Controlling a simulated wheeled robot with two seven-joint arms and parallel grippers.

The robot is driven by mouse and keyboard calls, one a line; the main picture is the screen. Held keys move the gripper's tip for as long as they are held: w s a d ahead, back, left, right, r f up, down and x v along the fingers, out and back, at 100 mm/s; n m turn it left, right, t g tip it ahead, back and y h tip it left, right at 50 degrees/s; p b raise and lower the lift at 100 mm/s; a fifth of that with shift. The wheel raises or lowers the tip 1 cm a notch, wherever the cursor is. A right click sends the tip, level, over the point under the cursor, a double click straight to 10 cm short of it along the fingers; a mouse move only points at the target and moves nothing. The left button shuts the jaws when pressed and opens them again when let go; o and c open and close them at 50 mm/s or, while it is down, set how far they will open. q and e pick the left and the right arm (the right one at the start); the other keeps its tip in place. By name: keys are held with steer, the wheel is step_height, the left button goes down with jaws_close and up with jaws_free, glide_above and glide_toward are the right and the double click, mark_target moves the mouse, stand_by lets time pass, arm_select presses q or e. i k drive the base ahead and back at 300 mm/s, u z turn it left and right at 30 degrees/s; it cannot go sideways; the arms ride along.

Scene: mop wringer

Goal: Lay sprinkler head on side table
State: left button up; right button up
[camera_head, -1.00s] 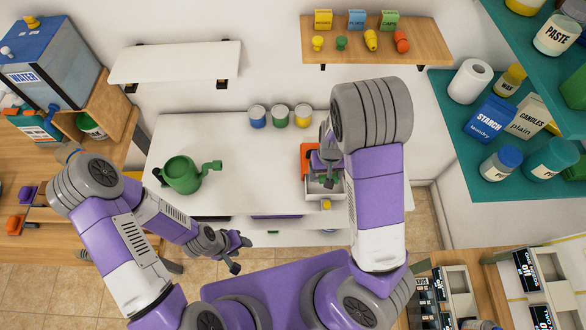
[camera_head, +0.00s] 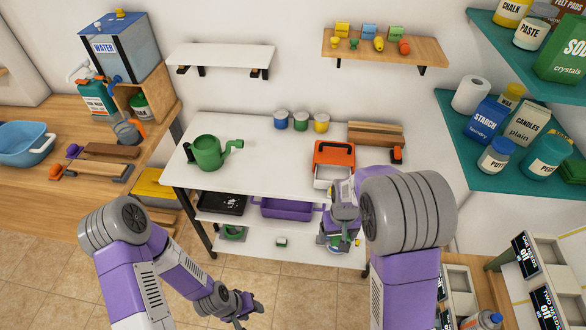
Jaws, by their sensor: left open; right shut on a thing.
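My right gripper (camera_head: 335,242) hangs in front of the white table (camera_head: 262,165), near its front right edge. It is shut on a small green piece, mostly hidden by the fingers; it may be the sprinkler head, but I cannot tell its shape. My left gripper (camera_head: 246,307) is open and empty, low over the floor in front of the white table. A green watering can (camera_head: 207,152) stands on the left of that table, its spout to the right. I cannot tell for sure which surface is the side table.
An orange toolbox (camera_head: 334,153) with a white drawer stands behind my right gripper. Three small cans (camera_head: 300,121) stand at the back. A wooden bench (camera_head: 50,215) is at left. A purple bin (camera_head: 285,208) sits on the lower shelf. The white table's middle is clear.

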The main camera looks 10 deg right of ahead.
mark_target(280, 170)
steer(key=u, duration=0.3)
steer(key=i, duration=1.1)
steer(key=u, duration=0.3)
